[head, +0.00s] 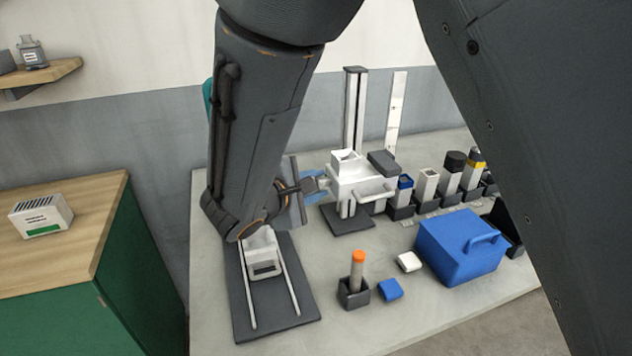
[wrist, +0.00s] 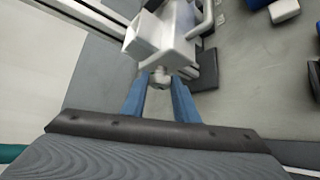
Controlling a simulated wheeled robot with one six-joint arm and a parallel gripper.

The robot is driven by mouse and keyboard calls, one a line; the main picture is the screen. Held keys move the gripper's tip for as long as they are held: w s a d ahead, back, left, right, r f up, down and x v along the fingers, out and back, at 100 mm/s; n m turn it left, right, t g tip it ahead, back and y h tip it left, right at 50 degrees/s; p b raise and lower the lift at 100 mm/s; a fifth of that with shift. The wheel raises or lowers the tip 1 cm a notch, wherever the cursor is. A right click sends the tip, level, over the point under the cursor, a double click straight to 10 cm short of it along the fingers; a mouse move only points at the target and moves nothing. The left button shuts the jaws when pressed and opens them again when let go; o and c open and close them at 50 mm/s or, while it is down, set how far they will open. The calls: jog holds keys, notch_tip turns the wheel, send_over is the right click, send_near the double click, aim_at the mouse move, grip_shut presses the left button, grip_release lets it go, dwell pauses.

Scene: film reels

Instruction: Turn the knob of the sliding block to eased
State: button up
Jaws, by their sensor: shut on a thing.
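The white sliding block (head: 362,188) stands on a dark base, beside a tall upright post at the back of the table. In the wrist view the white block (wrist: 172,38) is at the top centre, with its small pale knob (wrist: 160,77) facing me. My gripper (head: 322,187) reaches the block's left side. Its blue fingers also show in the wrist view (wrist: 159,88), one on each side of the knob, and it is shut on the knob. My arm and the gripper body hide part of the left side in the head view. No setting mark on the knob is readable.
A dark base plate (head: 245,318) with two rails and a white frame lies front left. An orange-topped stick (head: 357,270) in a dark holder, a blue box (head: 460,250) and several dark holders stand to the right. Grey table shows between them.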

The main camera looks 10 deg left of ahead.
dwell(0.4)
jog(key=o, duration=1.1)
jog(key=shift+c, duration=0.2)
jog(key=b+v, duration=0.2)
jog(key=v, duration=0.5)
jog(key=shift+s+a+r, duration=0.15)
jog(key=shift+s+r, duration=0.05)
jog(key=shift+s, duration=0.1)
